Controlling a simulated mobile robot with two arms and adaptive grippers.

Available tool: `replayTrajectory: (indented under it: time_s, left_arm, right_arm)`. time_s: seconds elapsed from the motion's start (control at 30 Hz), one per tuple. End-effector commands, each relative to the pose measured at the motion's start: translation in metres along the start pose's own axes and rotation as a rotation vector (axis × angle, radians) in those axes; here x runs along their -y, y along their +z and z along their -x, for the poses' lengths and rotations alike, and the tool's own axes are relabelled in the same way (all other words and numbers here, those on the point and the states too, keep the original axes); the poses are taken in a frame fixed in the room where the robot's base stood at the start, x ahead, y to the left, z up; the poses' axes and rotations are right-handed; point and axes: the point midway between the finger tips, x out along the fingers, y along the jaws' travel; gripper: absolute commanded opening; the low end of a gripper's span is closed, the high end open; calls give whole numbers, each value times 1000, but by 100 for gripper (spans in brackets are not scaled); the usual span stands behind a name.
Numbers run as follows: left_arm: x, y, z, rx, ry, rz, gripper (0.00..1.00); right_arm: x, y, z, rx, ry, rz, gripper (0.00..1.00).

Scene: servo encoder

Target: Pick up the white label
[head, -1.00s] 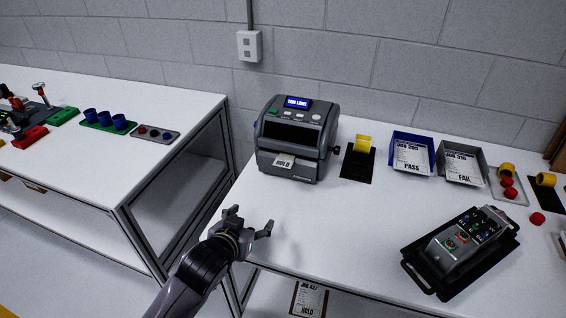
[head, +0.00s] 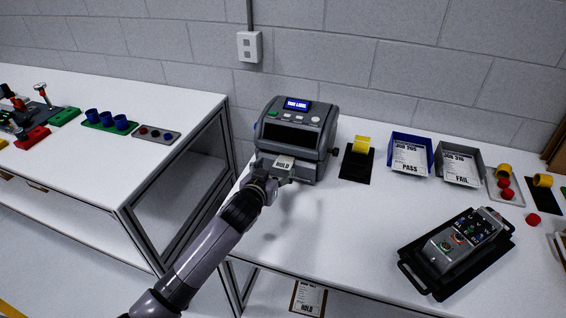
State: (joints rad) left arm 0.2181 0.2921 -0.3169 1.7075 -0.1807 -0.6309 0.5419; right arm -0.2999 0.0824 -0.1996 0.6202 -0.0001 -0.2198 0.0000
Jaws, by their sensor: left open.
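The white label (head: 284,164), printed HOLD, sticks out of the front slot of the grey label printer (head: 296,130). The printer's blue screen is lit. My left gripper (head: 276,176) is open at the front of the printer, with its fingers close around the label's near end. I cannot tell whether a finger touches the label. My right gripper is not in view.
A yellow tape roll (head: 362,144) on a black base stands right of the printer. Farther right are a blue PASS tray (head: 427,141), a grey FAIL tray (head: 478,154) and a black fixture with a control box (head: 462,240). The table's front middle is clear.

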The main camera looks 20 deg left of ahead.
Motion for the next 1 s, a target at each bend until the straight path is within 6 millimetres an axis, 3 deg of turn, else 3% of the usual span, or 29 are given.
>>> replayTrajectory:
  time_s: [0.23, 0.6, 0.9, 1.0]
  left_arm:
    - [-3, 0, -13, 1, 1, 0, 68]
    - [-9, 2, -53, 0, 1, -1, 68]
    - [-8, 3, -56, 0, 2, -1, 68]
    - [-8, 3, -56, 0, 1, -1, 62]
  right_arm:
    - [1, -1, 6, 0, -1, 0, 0]
    - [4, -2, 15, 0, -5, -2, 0]
    - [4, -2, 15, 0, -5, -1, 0]
    - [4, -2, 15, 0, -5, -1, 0]
